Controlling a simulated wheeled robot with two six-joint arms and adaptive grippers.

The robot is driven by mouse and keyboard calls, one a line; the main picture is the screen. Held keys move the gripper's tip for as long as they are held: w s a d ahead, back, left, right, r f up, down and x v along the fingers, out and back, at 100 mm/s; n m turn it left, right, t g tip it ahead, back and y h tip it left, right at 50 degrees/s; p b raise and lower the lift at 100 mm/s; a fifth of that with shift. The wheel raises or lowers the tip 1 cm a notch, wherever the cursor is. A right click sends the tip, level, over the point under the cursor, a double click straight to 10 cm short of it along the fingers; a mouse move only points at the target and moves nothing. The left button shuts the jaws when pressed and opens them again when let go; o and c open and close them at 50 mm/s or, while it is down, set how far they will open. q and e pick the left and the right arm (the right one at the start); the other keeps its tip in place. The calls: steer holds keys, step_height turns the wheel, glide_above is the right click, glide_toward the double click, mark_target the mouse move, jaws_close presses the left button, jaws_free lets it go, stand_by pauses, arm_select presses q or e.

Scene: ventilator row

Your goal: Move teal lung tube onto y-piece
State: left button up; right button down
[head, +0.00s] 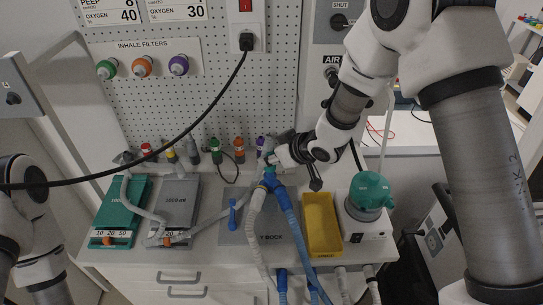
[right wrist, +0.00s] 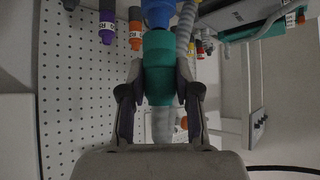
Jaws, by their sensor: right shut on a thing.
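My right gripper (head: 270,157) is shut on the teal cuff (right wrist: 159,62) of a grey corrugated tube (right wrist: 162,126). It is above the back of the worktop. In the right wrist view the cuff's far end meets a blue piece (right wrist: 157,12), the y-piece; I cannot tell how deeply they are joined. In the head view the blue y-piece (head: 268,182) is just below the gripper, with a white and a blue hose running down from it. The teal lung (head: 118,205) lies at the left of the worktop. My left gripper is out of view.
A grey lung (head: 181,196) lies beside the teal one. The grey dock plate (head: 266,237) has a blue part (head: 232,215) at its left. A yellow tray (head: 322,225) and a teal-topped humidifier (head: 370,190) stand right. Coloured filters (head: 179,65) hang on the pegboard behind.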

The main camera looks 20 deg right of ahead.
steer(key=shift+f+b, duration=0.9)
steer(key=shift+f, duration=0.35)
stand_by(0.8)
steer(key=c, duration=0.7)
jaws_free()
steer(key=shift+c, duration=0.2)
steer(key=v, duration=1.2)
